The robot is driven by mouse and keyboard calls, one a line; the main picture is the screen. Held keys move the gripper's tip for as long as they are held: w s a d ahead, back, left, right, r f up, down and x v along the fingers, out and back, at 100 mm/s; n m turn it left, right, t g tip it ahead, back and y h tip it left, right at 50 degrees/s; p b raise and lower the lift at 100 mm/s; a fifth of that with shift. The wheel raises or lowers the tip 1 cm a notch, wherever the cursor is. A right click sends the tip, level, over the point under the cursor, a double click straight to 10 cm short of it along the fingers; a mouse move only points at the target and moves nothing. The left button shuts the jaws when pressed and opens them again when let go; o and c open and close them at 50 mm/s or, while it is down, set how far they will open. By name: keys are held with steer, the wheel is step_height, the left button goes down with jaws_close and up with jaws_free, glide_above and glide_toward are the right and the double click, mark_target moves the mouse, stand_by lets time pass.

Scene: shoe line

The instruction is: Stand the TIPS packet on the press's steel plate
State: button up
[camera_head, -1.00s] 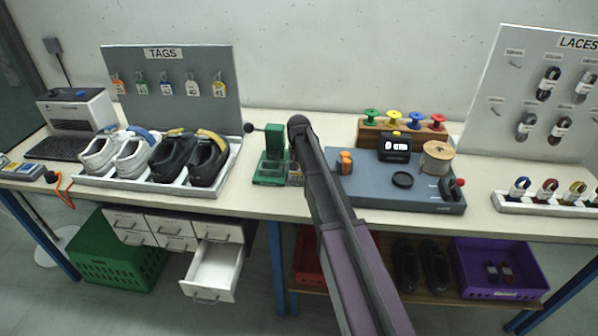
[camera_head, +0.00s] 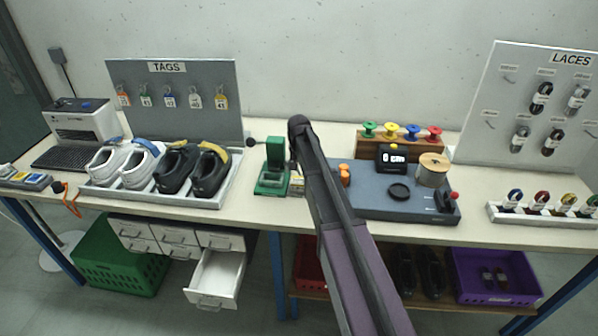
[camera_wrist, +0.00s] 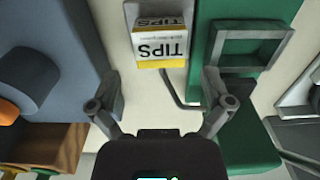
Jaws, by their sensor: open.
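The TIPS packet (camera_wrist: 159,45) is a small white box with a yellow band, its lettering upside down in the wrist view. In the head view the packet (camera_head: 297,184) shows just right of the press (camera_head: 271,172), partly hidden by my arm. A grey square frame (camera_wrist: 284,47) sits on the press base; I cannot tell whether it is the steel plate's edge. My gripper (camera_wrist: 162,88) is open and empty, its fingers spread either side of the packet's line, short of it.
A blue-grey station (camera_head: 378,205) with an orange part stands right of the packet. A shoe tray (camera_head: 226,190) lies left of the press. The press's black-knobbed lever (camera_head: 249,142) sticks out to the left.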

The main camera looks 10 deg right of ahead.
mark_target(299, 180)
step_height(299, 180, up, 7)
steer(key=p, duration=0.6)
steer(key=shift+f, duration=0.1)
stand_by(0.6)
steer(key=s+n, duration=0.3)
steer(key=s, duration=2.6)
steer(key=shift+n, duration=0.3)
steer(key=shift+d, duration=0.1)
